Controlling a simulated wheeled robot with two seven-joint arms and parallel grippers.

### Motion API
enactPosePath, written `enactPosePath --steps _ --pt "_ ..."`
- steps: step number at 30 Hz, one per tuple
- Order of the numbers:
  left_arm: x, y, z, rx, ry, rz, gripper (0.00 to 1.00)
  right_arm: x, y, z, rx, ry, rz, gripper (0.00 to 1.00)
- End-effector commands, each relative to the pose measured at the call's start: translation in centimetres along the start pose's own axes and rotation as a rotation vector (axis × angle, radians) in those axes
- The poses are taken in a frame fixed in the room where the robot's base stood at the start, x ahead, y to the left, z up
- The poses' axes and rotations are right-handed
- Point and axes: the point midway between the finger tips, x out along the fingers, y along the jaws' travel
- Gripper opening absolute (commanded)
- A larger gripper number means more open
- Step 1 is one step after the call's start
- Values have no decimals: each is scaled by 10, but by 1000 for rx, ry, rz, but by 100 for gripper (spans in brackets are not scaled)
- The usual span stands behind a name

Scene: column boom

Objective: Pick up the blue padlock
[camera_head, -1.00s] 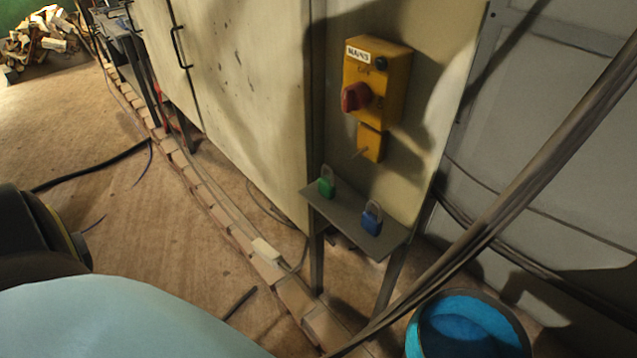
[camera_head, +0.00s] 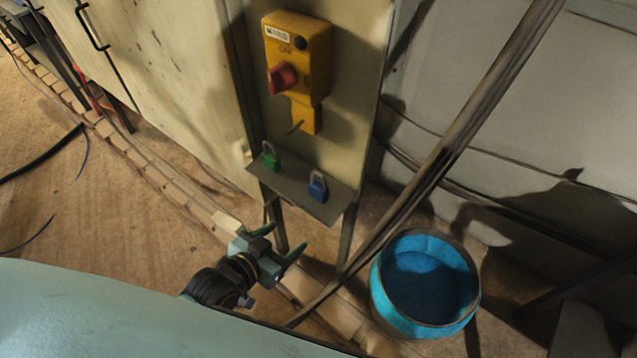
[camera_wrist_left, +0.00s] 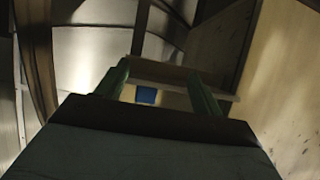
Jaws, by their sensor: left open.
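The blue padlock (camera_head: 318,187) stands upright on the right part of a small grey shelf (camera_head: 293,188), below a yellow switch box. In the left wrist view a blue patch, the padlock (camera_wrist_left: 146,95), shows between the fingers, farther off. My left gripper (camera_head: 281,244) is open and empty, in front of and below the shelf, apart from the padlock. Its two green fingers also show in the left wrist view (camera_wrist_left: 158,88), pointing toward the shelf (camera_wrist_left: 172,75). My right gripper is not in view.
A green padlock (camera_head: 270,156) stands on the shelf's left part. The yellow switch box (camera_head: 298,62) has a red knob. A dark slanted pole (camera_head: 440,160) passes right of the shelf. A blue bucket (camera_head: 381,308) stands on the floor to the right. Bricks (camera_head: 165,187) line the cabinet's foot.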

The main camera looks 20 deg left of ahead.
Motion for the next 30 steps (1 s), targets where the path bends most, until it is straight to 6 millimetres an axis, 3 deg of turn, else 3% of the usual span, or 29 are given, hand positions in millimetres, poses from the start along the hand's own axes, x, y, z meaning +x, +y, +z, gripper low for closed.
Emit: enactPosePath --steps 1,3,7,11,21,30 --pt "-9 4 -27 4 46 12 67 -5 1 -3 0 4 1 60" --pt "-16 7 -53 7 95 23 67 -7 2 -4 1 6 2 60" --pt "-24 12 -79 9 144 36 67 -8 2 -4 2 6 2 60" --pt "-12 13 -87 8 157 38 67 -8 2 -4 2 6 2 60" --pt "46 14 -95 8 155 38 67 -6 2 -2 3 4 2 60" --pt "68 11 -102 10 155 37 67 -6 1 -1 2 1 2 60"
